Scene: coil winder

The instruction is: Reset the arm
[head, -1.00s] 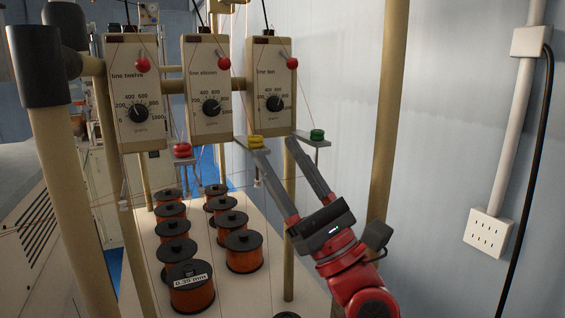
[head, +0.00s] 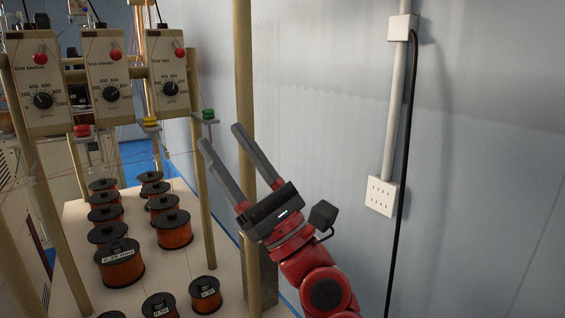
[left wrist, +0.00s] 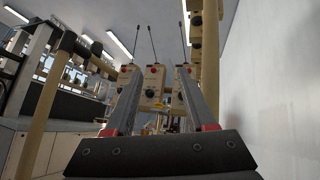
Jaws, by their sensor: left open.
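My left gripper (head: 220,135) is open and empty in the head view. Its two fingers point up and left, to the right of the tension units and close to a tan post. In the left wrist view, the same open fingers (left wrist: 158,75) frame the tension units (left wrist: 154,90) ahead. Three cream tension units, the right one (head: 166,70), the middle one (head: 110,75) and the left one (head: 40,85), each carry a black dial and a red-knobbed lever. Below them sit a red disc (head: 82,130), a yellow disc (head: 150,121) and a green disc (head: 208,114). My right gripper is not in view.
Several copper wire spools (head: 116,262) stand on a cream base below the units. Tan posts (head: 244,80) rise close to my left gripper. A pale wall with a white socket box (head: 381,196) and black cable (head: 401,180) is at the right.

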